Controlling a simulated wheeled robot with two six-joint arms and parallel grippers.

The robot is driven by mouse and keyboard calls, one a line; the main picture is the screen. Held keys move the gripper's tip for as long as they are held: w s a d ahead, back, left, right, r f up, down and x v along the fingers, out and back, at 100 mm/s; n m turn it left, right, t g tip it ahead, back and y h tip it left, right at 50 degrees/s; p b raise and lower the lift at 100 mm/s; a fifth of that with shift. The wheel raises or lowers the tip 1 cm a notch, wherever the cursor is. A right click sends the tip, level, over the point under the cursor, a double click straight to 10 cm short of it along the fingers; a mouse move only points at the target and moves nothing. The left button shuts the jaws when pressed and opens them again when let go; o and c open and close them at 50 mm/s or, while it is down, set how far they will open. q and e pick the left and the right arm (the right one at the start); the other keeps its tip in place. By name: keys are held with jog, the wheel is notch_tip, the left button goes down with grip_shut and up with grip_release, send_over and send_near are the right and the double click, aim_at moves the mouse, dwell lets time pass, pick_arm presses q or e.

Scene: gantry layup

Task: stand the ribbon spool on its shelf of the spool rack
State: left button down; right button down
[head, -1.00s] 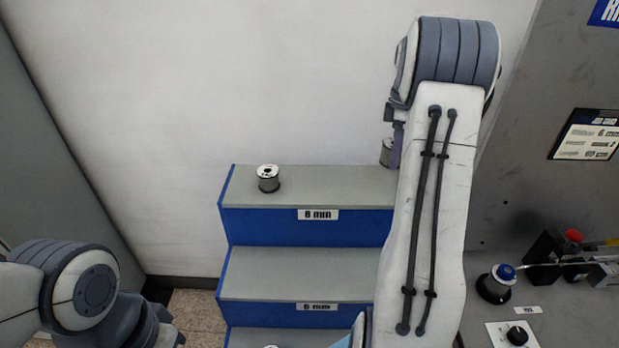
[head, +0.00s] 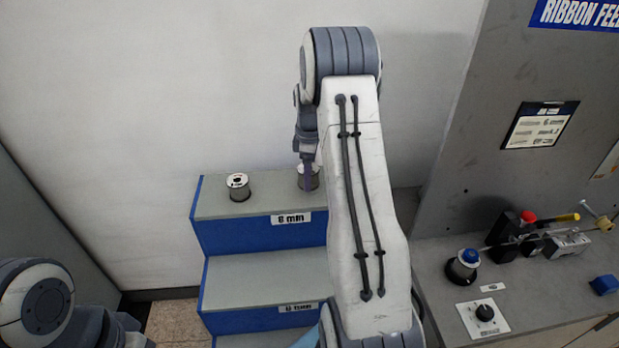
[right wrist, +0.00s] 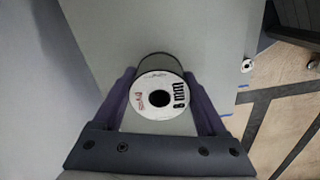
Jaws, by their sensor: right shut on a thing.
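The ribbon spool (right wrist: 160,95), with a white end face marked "8 mm", is held upright between the two purple fingers of my right gripper (right wrist: 160,100). In the head view the spool (head: 308,180) is at the top shelf of the spool rack (head: 265,205), partly hidden by my right arm. I cannot tell if its base touches the shelf. The shelf's front label (head: 291,219) appears to read "8 mm". Part of my left arm shows at lower left; its gripper fingers are out of view.
Another spool (head: 238,187) stands on the top shelf, left of the held one, with a gap between. Lower steps descend toward me. At right is a grey bench with a blue-topped spool (head: 463,267), a knob panel (head: 484,318) and a ribbon feed unit.

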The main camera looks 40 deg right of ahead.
jog(key=shift+f+p, duration=0.3)
jog(key=shift+f, duration=0.75)
jog(key=shift+f, duration=0.1)
